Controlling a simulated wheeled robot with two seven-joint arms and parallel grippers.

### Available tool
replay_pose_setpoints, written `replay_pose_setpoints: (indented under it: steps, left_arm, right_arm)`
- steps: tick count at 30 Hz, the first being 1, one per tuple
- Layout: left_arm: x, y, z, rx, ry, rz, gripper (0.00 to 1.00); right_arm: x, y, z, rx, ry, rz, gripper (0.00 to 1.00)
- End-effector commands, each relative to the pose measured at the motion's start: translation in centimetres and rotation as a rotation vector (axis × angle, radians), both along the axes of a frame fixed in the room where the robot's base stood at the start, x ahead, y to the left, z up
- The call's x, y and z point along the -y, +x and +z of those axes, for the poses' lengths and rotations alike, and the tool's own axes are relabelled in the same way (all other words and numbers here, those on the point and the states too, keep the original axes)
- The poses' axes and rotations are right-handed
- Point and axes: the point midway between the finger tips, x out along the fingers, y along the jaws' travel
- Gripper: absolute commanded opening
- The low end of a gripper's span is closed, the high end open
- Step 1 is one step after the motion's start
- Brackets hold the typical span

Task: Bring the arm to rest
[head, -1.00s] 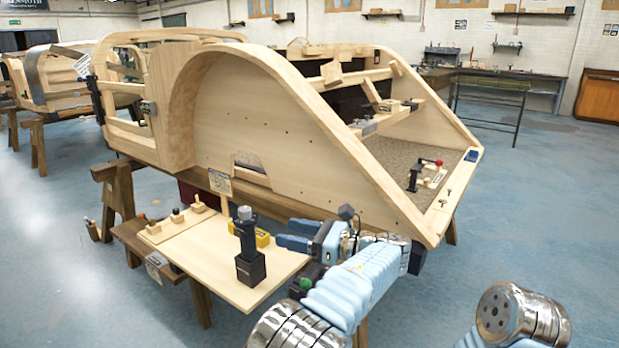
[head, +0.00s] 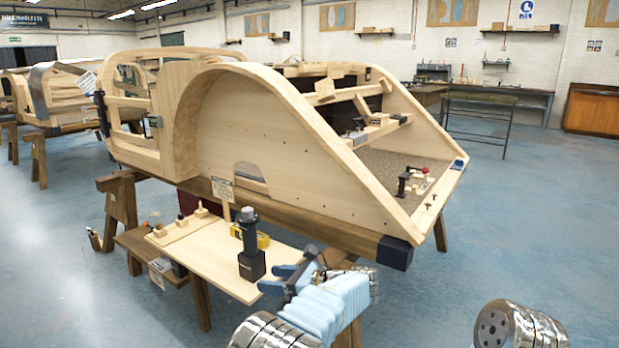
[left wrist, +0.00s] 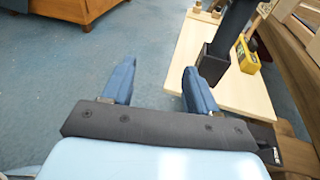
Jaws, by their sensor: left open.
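My left gripper (head: 285,278) is open and empty, beside the front right part of a light wooden board on a low stand. In the left wrist view its two blue fingers (left wrist: 160,90) stand apart, with blue floor between them and the board's edge near the right finger. A black post tool (head: 250,245) stands upright on the board, close to the left gripper; it also shows in the left wrist view (left wrist: 225,45). My right gripper is not in view; only a silver part of my right arm shows at the lower right.
A large wooden bodyframe (head: 270,150) stands on trestles behind the board (head: 205,262). A yellow tool (head: 262,240) and small wooden blocks (head: 185,218) lie on the board. A red-knobbed clamp (head: 408,180) sits on the bodyframe's floor.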

Motion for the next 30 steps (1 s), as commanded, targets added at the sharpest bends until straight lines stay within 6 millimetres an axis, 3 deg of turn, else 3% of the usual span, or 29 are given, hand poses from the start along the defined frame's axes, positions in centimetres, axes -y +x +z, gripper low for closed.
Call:
replay_pose_setpoints:
  steps: [5,8,10,14,15,17,18,21,24,27,30]
  left_arm:
    - [-2.7,0.0,-7.0,-0.076,-0.157,0.008,0.58]
    - [-4.3,-0.9,-12.4,-0.121,-0.293,0.032,0.58]
    - [-5.4,-2.4,-17.1,-0.155,-0.426,0.074,0.58]
    - [-6.7,-8.1,-26.9,-0.187,-0.758,0.251,0.58]
    - [-6.6,-10.4,-29.6,-0.182,-0.871,0.333,0.58]
    - [-6.1,-14.3,-33.1,-0.154,-1.045,0.493,0.58]
    - [-5.5,-17.2,-35.1,-0.118,-1.164,0.627,0.58]
    - [-3.3,-24.1,-37.9,0.054,-1.423,1.053,0.58]
    - [-2.0,-28.5,-38.2,0.289,-1.542,1.45,0.58]
    - [-2.0,-31.2,-37.7,0.511,-1.558,1.74,0.58]
    - [-2.4,-32.6,-37.2,0.668,-1.539,1.902,0.58]
  right_arm:
    - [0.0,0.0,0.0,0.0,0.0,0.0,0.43]
    - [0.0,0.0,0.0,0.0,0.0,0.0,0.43]
    - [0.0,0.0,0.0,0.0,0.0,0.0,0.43]
    - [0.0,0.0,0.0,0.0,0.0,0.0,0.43]
    - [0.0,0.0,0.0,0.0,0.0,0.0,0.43]
    - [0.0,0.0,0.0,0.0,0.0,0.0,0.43]
    - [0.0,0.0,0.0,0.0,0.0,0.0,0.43]
    - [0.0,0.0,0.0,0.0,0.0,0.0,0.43]
    - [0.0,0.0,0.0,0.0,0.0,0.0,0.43]
    - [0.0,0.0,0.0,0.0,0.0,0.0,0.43]
    - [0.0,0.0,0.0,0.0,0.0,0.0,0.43]
